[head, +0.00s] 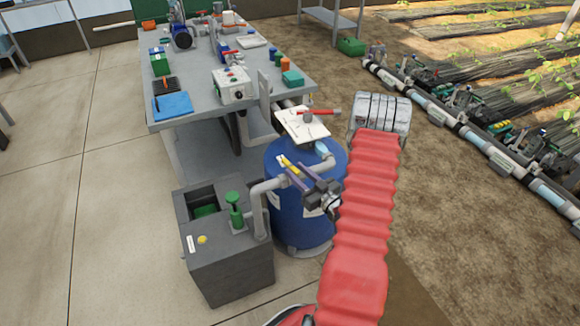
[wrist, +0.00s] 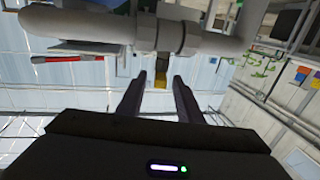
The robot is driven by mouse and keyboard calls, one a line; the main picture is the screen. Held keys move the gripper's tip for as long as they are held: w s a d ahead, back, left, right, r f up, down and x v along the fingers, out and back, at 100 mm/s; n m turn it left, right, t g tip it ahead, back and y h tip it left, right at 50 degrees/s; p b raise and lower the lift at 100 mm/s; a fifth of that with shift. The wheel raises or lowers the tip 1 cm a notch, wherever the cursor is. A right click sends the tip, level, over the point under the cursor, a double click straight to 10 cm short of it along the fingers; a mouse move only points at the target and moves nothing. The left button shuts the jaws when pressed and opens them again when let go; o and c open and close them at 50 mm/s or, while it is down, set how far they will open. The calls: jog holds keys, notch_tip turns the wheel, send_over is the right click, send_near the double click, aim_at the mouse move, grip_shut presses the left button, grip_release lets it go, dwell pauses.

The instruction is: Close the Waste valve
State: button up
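A yellow valve handle (head: 289,163) sits on the grey pipe at the front of the blue tank (head: 290,212). Its label is too small to read, so I cannot tell by name whether it is the Waste valve. My gripper (head: 294,170) is open, with its two dark fingers reaching toward the handle.
A red lever (head: 318,112) lies above a white plate (head: 300,125) on the tank top. A dark grey sump box (head: 232,272) with a green pump (head: 235,210) stands at front left. A workbench (head: 215,110) stands behind. The left floor is clear.

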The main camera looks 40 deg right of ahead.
aim_at(290, 165)
jog(key=shift+w+d, duration=0.15)
jog(key=shift+w, duration=2)
grip_shut()
